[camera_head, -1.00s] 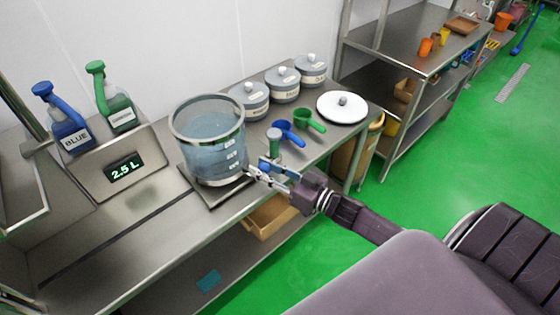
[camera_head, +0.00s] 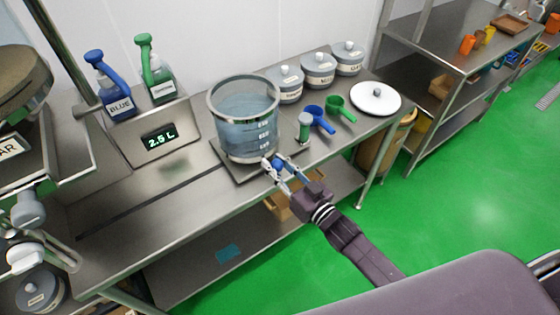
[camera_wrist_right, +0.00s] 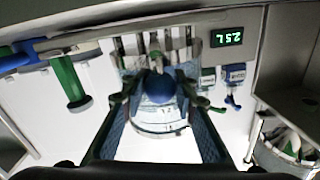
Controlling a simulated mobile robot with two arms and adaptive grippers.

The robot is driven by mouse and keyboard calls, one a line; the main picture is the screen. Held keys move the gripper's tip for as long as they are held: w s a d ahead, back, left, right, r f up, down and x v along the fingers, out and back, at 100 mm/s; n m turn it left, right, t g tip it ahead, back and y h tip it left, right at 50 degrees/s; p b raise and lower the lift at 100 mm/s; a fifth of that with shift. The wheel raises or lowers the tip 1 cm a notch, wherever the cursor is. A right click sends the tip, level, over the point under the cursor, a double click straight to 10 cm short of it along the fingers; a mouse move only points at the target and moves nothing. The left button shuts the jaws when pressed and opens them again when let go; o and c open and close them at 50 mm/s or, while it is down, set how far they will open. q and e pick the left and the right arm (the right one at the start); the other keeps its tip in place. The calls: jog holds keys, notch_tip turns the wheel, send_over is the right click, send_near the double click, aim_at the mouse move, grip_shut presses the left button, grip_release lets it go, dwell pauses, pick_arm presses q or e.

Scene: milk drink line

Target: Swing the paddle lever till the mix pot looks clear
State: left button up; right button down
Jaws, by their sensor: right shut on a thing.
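The mix pot (camera_head: 243,108) is a clear vessel with a steel rim, standing on a steel base plate (camera_head: 229,170). It holds pale blue-grey, see-through liquid that looks slightly hazy. The paddle lever's blue ball knob (camera_head: 278,163) is at the pot's front right, low down. My right gripper (camera_head: 277,169) is shut on the knob. The knob (camera_wrist_right: 160,88) shows between its two fingers in the right wrist view. The lever's arm is mostly hidden, and I see no paddle clearly. My left gripper is not in view.
A display (camera_head: 159,139) reads 2.5 L. Blue (camera_head: 110,92) and green (camera_head: 155,75) bottles stand behind it.

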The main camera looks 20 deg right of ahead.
jog(key=shift+s+a+f, duration=0.1)
jog(key=shift+s+f, duration=0.05)
jog(key=shift+f, duration=0.05)
jog(key=c, duration=1.9)
grip_release()
jog(key=o, duration=0.4)
jog(key=shift+r, duration=0.1)
jog(key=shift+c, duration=0.2)
jog(key=v, duration=1.2)
